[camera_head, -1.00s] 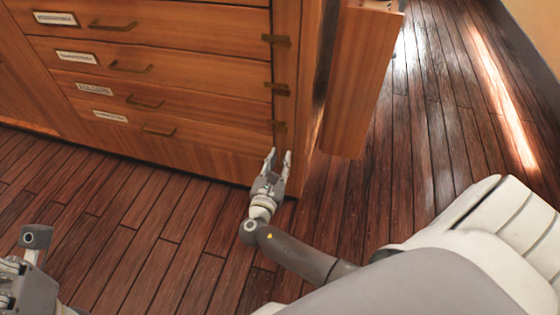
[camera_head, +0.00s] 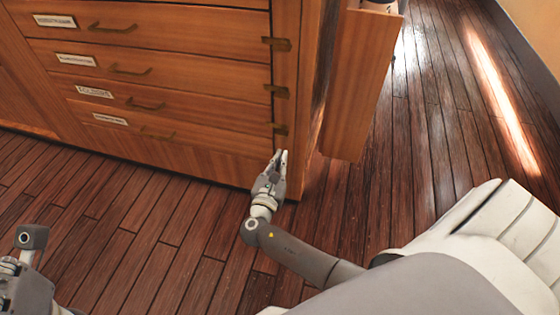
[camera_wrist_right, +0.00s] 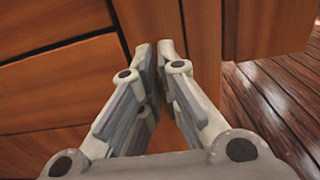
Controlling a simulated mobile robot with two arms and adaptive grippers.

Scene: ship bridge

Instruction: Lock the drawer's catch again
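A wooden cabinet holds several labelled drawers with brass handles; the lowest labelled drawer (camera_head: 190,133) looks closed. Small brass catches sit at the drawers' right edge: an upper one (camera_head: 277,44), a middle one (camera_head: 277,91) and a lowest one (camera_head: 280,129). My right gripper (camera_head: 280,153) is just below the lowest catch, in front of the cabinet's right post. In the right wrist view its fingers (camera_wrist_right: 159,52) are brought together with nothing visible between them; no catch shows there. My left gripper (camera_head: 33,240) is partly in view at the lower left, its opening unclear.
A wooden panel (camera_head: 362,90) stands out to the right of the cabinet. The plank floor (camera_head: 150,210) in front is clear. A pale wall (camera_head: 535,30) runs along the upper right.

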